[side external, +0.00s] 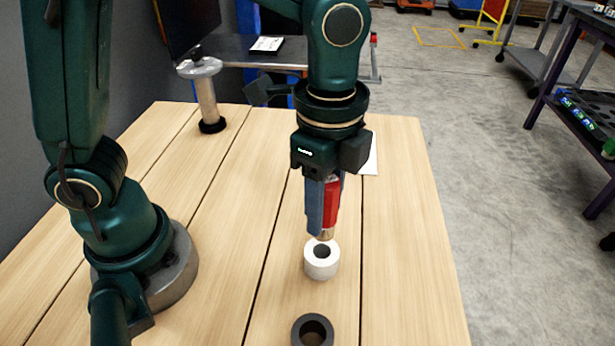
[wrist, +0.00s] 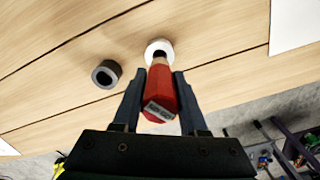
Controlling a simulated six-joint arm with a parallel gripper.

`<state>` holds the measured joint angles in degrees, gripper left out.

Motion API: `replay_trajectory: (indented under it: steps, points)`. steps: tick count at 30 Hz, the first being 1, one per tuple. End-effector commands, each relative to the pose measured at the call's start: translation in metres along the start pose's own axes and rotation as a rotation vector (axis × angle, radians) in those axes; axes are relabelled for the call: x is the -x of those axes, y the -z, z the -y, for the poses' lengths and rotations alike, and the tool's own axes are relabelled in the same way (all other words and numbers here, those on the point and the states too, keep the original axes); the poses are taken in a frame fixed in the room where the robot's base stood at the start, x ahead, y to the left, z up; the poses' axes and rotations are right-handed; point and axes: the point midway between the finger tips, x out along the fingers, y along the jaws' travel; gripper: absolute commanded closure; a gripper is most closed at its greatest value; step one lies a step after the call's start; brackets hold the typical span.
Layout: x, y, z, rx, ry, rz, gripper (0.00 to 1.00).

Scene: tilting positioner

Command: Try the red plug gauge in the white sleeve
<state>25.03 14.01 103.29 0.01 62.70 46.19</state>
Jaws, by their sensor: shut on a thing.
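The red plug gauge (side external: 331,204) is held pointing down in my gripper (side external: 324,208), which is shut on its red body. Its tan lower end is just above the white sleeve (side external: 321,262), toward the back of the sleeve's top; the dark bore still shows in the side view. In the wrist view the red gauge (wrist: 160,90) lies between my gripper's fingers (wrist: 160,98). The white sleeve (wrist: 158,48) shows there beyond the gauge's far end, its bore mostly hidden. The gauge appears outside the bore.
A dark grey ring (side external: 312,331) stands on the wooden table (side external: 405,270) in front of the white sleeve. A metal post with a round top (side external: 205,95) stands at the back left. A white sheet (side external: 370,158) lies behind my gripper. The table's right side is clear.

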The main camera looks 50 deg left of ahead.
Motion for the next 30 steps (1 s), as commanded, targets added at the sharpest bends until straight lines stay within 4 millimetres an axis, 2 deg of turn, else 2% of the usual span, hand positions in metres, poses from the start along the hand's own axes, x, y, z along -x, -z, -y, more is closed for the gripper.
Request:
replay_trajectory:
  steps: [18, 30]
  points:
    - [0.03, 0.0, 0.0, 0.0, 0.002, -0.002, 1.0]
    - [0.035, 0.0, 0.0, 0.0, 0.001, -0.001, 1.0]
